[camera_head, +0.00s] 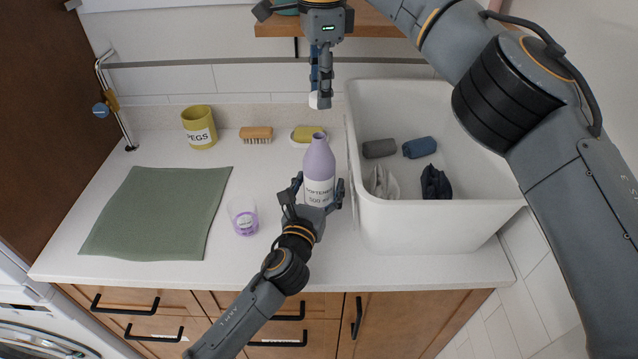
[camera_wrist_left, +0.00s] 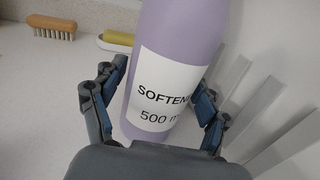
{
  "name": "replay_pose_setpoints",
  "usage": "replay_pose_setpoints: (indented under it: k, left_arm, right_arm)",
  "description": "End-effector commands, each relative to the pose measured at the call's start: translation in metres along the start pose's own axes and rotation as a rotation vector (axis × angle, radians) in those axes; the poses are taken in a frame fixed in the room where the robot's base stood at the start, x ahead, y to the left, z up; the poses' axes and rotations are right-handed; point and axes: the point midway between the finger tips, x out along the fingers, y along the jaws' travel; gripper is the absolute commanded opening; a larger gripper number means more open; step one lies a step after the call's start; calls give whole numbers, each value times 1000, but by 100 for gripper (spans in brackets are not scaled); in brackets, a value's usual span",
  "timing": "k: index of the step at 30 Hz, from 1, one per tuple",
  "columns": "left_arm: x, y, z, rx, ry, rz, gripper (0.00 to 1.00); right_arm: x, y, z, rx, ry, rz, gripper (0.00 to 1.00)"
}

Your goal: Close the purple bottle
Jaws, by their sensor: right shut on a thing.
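The purple bottle (camera_head: 319,163), labelled as softener, stands upright on the counter left of the sink, its neck bare with no cap on it. It fills the middle of the left wrist view (camera_wrist_left: 185,35). My left gripper (camera_head: 319,193) is open, with one finger on each side of the bottle's lower body, close to its sides; whether the pads touch is hard to tell. My right gripper (camera_head: 320,92) is shut on a small white cap (camera_head: 320,101), held above and behind the bottle, apart from its neck.
A white sink (camera_head: 450,211) with dark rolled cloths is right of the bottle. A clear cup (camera_head: 243,216) with purple contents stands to the left, beside a green mat (camera_head: 160,212). A brush (camera_head: 256,134), soap dish (camera_head: 307,134) and yellow pegs pot (camera_head: 199,126) stand behind.

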Motion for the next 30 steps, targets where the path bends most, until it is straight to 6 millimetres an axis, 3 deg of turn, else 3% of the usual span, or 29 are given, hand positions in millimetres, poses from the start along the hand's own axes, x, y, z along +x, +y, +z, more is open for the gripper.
replay_pose_setpoints:
  k: [1, 6, 9, 21, 30]
  left_arm:
    - [0, 0, 0, 0, 0, 0, 56]
    - [0, 0, 0, 0, 0, 0, 21]
    - [0, 0, 0, 0, 0, 0, 6]
    - [0, 0, 0, 1, 1, 0, 6]
    - [0, 0, 0, 1, 1, 0, 6]
  right_arm:
    - [0, 0, 0, 0, 0, 0, 21]
    - [0, 0, 0, 0, 0, 0, 21]
    - [0, 0, 0, 0, 0, 0, 21]
    - [46, 0, -1, -1, 0, 2, 21]
    - [50, -1, 0, 0, -1, 1, 21]
